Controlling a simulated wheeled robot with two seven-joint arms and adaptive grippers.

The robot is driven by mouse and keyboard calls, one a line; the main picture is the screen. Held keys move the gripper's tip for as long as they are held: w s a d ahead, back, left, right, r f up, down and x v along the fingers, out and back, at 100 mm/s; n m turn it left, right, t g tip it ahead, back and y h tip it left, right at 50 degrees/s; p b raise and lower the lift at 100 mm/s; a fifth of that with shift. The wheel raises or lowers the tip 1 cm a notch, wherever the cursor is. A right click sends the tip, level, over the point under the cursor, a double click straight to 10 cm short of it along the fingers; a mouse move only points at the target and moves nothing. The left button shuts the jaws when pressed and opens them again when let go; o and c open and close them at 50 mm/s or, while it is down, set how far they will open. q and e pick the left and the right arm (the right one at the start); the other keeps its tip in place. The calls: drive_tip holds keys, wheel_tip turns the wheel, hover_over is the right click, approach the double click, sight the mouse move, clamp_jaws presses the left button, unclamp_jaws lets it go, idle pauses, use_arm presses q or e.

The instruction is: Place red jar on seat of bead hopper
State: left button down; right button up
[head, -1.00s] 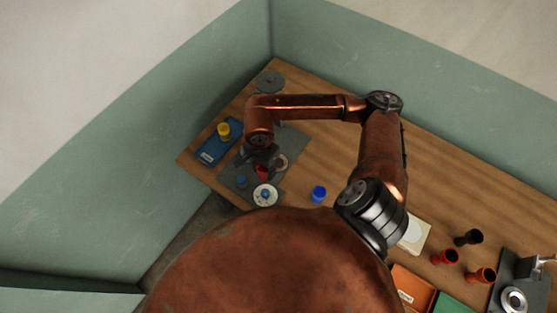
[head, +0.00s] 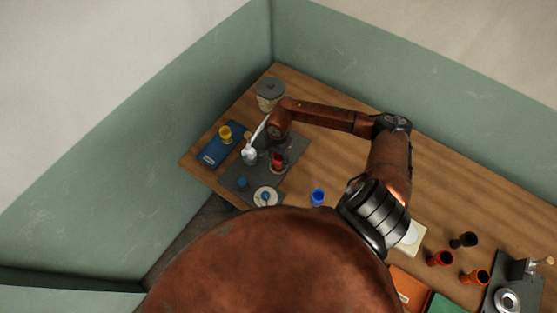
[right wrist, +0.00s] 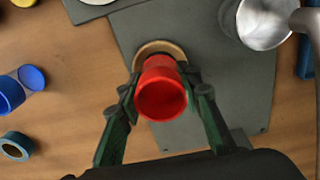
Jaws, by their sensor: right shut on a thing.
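My right gripper (head: 278,156) is shut on the red jar (head: 277,164). In the right wrist view its two dark green fingers (right wrist: 162,84) hold the sides of the red jar (right wrist: 162,98), with its open mouth facing the camera. A tan ring seat (right wrist: 160,47) shows partly behind the jar, on a dark grey board (right wrist: 215,110). The jar overlaps the ring in this view; I cannot tell whether it touches it. A grey-lidded pale container (head: 270,94), perhaps part of the bead hopper, stands at the back corner. My left gripper is not in view.
A silver cup (head: 249,155) with a long handle stands close left of the jar. A blue tray (head: 211,155) bears a yellow cup (head: 225,132). A white dish (head: 265,197) and a blue cup (head: 317,197) are nearer me. Several cups stand at the right.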

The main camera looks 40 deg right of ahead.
drive_tip(key=shift+f, duration=0.55)
drive_tip(key=shift+f, duration=0.15)
drive_tip(key=o, duration=1.2)
drive_tip(key=shift+r, duration=0.25)
wheel_tip(320, 180, up, 12)
drive_tip(key=shift+f+b, duration=0.1)
drive_tip(key=shift+b, duration=0.85)
